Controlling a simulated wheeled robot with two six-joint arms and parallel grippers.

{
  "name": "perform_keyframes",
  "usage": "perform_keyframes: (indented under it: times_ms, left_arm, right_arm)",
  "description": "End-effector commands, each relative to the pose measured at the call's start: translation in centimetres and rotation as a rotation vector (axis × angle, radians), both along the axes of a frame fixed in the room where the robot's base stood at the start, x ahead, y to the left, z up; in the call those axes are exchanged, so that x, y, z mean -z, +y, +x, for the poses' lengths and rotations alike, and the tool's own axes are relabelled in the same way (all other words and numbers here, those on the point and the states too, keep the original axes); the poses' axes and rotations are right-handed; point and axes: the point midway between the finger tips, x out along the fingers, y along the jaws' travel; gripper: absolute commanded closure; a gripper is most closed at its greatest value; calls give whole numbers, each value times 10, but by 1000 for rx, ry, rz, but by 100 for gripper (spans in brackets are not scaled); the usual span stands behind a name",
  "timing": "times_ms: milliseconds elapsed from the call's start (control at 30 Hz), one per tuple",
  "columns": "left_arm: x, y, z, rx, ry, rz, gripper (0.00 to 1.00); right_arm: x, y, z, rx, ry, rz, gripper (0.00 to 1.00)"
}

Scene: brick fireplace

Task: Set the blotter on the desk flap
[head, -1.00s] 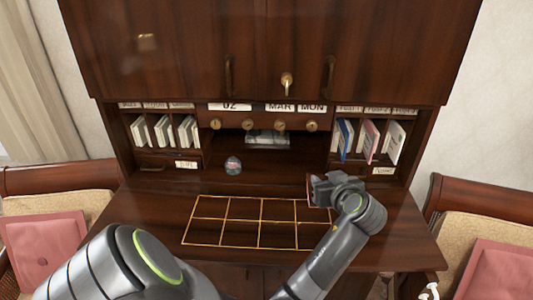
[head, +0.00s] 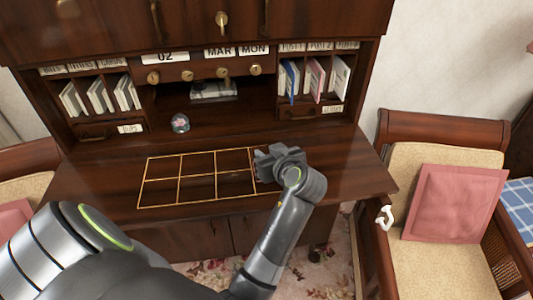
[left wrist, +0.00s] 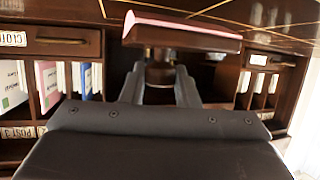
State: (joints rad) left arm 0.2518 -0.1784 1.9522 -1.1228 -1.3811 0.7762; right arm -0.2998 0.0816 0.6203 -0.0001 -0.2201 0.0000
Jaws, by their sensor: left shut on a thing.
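My left gripper (head: 268,163) is shut on the blotter (left wrist: 180,36), a dark wooden block with a pink face and a round knob, seen in the left wrist view. The fingers grip at the knob. In the head view the gripper hides most of the blotter. The desk flap (head: 105,185) is open, dark polished wood with a gold-lined grid. My left gripper is over the flap by the grid's right end; I cannot tell whether the blotter touches the wood. My right gripper is not in view.
A glass paperweight (head: 181,123) stands at the back of the flap. Pigeonholes with booklets (head: 314,78) and a row of brass knobs (head: 188,75) line the desk behind. A chair with a pink cushion (head: 455,203) stands at the right. The gridded area is clear.

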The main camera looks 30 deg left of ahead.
Motion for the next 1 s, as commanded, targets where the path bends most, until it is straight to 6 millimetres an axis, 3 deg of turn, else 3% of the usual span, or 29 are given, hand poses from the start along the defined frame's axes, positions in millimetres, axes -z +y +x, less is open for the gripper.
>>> perform_keyframes:
  times_ms: [133, 500, 533, 667, 1000]
  left_arm:
    - [12, 0, 0, 0, 1, 0, 99]
    - [18, 0, 0, 1, -2, 0, 99]
    - [17, 0, 0, 1, -1, -1, 68]
    - [16, 0, 0, 1, -1, -1, 51]
    - [15, 0, 0, 1, -1, -1, 50]
  right_arm:
    - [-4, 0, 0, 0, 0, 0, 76]
    - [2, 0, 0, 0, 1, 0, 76]
    - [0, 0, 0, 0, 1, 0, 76]
    - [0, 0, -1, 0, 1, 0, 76]
    - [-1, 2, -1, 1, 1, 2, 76]
